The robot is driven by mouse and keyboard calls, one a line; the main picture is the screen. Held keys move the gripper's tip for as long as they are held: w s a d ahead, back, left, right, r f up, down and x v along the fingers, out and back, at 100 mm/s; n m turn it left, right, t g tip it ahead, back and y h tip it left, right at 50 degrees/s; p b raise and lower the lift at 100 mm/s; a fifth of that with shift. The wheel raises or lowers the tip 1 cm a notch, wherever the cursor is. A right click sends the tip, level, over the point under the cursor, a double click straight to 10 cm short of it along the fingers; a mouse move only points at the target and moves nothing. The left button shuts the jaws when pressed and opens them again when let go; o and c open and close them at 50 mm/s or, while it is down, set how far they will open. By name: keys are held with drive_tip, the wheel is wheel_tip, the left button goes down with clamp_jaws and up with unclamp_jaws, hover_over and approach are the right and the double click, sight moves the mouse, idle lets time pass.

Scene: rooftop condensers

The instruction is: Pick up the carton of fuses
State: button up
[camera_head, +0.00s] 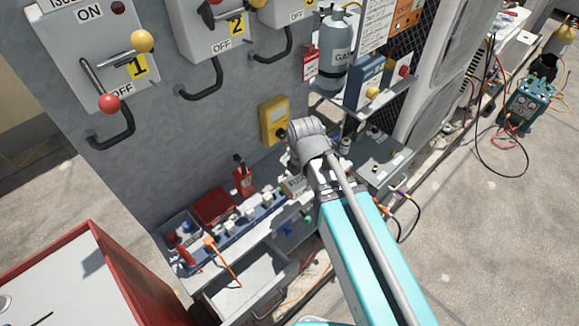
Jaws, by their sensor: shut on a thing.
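The carton of fuses (293,187) is a small pale box with dark print. It shows at the right end of the row of things on the grey bench, just below my wrist. My gripper (294,168) is mostly hidden behind my grey wrist at the end of my teal arm. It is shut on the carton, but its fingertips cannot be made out. Whether the carton still touches the bench is too small to tell.
A red bottle (243,178), a red tray (214,206) and a power strip (232,236) stand left of the carton. An open drawer (245,284) juts out below. A gas cylinder (336,52) stands on the right shelf. Switch handles line the cabinet wall.

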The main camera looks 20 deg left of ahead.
drive_tip(key=shift+s+d, duration=0.35)
drive_tip(key=shift+d, duration=0.3)
drive_tip(key=shift+s+d, duration=0.3)
drive_tip(key=shift+d, duration=0.3)
drive_tip(key=shift+s+d, duration=0.35)
drive_tip(key=shift+d, duration=0.3)
